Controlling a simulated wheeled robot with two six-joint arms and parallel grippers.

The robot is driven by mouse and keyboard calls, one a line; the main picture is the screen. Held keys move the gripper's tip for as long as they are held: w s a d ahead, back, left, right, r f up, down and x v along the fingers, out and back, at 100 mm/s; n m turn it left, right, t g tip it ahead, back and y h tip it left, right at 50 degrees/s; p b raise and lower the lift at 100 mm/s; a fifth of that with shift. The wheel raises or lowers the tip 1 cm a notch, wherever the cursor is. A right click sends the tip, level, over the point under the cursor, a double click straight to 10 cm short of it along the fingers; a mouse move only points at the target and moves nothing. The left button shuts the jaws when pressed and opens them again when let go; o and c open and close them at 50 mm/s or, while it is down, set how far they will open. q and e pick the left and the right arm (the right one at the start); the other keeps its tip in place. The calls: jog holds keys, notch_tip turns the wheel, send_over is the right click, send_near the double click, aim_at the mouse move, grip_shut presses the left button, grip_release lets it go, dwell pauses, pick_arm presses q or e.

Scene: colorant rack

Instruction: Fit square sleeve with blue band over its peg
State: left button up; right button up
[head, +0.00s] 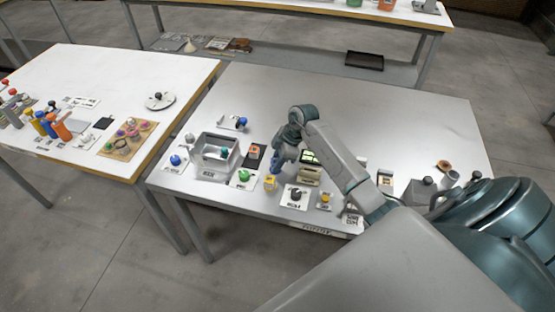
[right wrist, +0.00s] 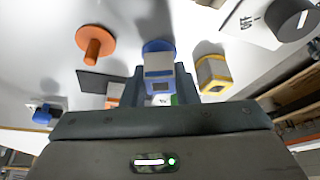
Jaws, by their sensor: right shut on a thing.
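The square sleeve with the blue band (right wrist: 158,64) is pale grey with a blue end. In the right wrist view it sits between the fingers of my right gripper (right wrist: 160,92), which is shut on it. In the head view my right gripper (head: 278,163) points down over the front middle of the grey table, and the sleeve is hard to make out there. An orange disc with a short peg (right wrist: 95,42) stands apart from the sleeve, to its left in the wrist view. I cannot tell which peg belongs to the sleeve. My left gripper is not in view.
A yellow-banded square sleeve (right wrist: 214,76) stands close beside the held one; it also shows in the head view (head: 270,184). A grey bin (head: 207,168) and a green knob (head: 244,177) lie to the left. A black knob (head: 295,194) is in front. The table's back is clear.

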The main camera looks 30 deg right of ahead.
jog(key=shift+f, duration=0.4)
jog(key=o, duration=1)
jog(key=shift+r, duration=0.1)
